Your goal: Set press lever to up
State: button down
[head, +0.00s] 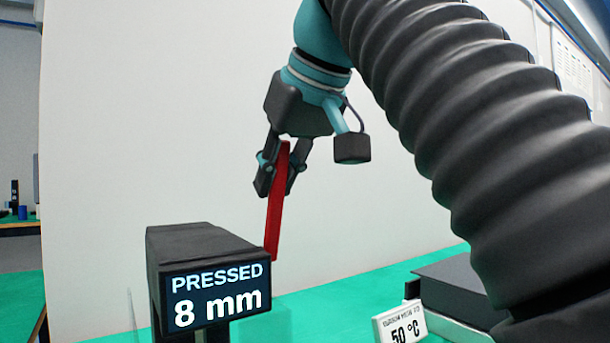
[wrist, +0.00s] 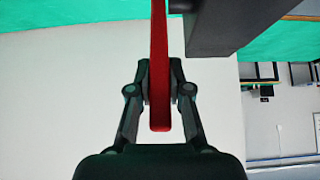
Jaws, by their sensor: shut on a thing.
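The press (head: 200,245) is a dark block at the lower left of the head view, with a display (head: 217,297) reading "PRESSED 8 mm". Its red lever (head: 275,215) points up from beside the press, slightly tilted, with its upper end between my fingers. My gripper (head: 279,172) is shut on the lever near its top. In the wrist view the red lever (wrist: 160,60) runs down the middle between the two fingers (wrist: 160,88), and the dark press body (wrist: 220,25) is at the upper right. The lever's lower end is hidden behind the press in the head view.
A sign (head: 401,322) reading "50 °C" and a dark box (head: 452,287) stand on the green table (head: 330,290) at the right. A pale wall (head: 150,120) is behind. My arm covers much of the right side.

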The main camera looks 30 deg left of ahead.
jog(key=c, duration=1.1)
grip_release()
jog(key=shift+a, duration=0.1)
jog(key=shift+s+d+r, duration=0.15)
jog(key=shift+d+r, duration=0.25)
jog(key=shift+r, duration=0.05)
jog(key=shift+s+d+r, duration=0.1)
jog(key=shift+s+d, duration=0.1)
jog(key=shift+d, duration=0.2)
jog(key=shift+s+d, duration=0.8)
jog(key=shift+d, duration=0.85)
jog(key=shift+s+d, duration=0.85)
jog(key=shift+d, duration=0.85)
jog(key=shift+s+d, duration=0.8)
jog(key=shift+d, duration=0.85)
